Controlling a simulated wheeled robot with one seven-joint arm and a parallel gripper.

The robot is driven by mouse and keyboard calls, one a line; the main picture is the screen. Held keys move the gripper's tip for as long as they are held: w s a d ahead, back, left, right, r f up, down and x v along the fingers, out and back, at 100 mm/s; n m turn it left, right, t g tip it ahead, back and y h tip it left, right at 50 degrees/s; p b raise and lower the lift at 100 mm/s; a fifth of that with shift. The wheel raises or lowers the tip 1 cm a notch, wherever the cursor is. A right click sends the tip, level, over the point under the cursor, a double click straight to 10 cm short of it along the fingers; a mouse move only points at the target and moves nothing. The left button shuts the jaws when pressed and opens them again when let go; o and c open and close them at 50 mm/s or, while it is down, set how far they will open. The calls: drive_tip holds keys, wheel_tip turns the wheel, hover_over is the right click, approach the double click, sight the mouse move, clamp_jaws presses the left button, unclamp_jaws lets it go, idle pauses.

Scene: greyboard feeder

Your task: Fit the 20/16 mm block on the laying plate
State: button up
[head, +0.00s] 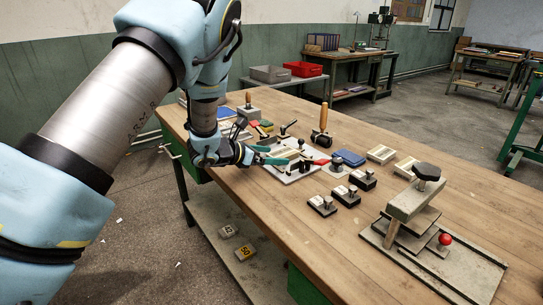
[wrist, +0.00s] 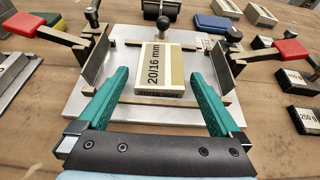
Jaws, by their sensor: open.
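The 20/16 mm block (wrist: 160,66), cream with a dark-lettered pale label, lies flat on the grey laying plate (wrist: 80,96) in the wrist view. Its far edge is close to the bar at the plate's back; I cannot tell whether they touch. My gripper (wrist: 158,76) is open, its teal fingers on either side of the block's near end with a gap to each side.
Red-handled clamps stand at the plate's left (wrist: 85,52) and right (wrist: 243,58). A black knob (wrist: 163,22) rises behind the block. Several dark weights (head: 346,196), a blue pad (head: 349,158) and a roller (head: 321,139) stand nearby. A press fixture (head: 413,200) stands farther right.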

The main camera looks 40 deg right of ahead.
drive_tip(key=b+v, duration=0.2)
drive_tip(key=v, duration=0.8)
drive_tip(key=shift+a+r+b, duration=0.2)
drive_tip(key=shift+a+b, duration=0.15)
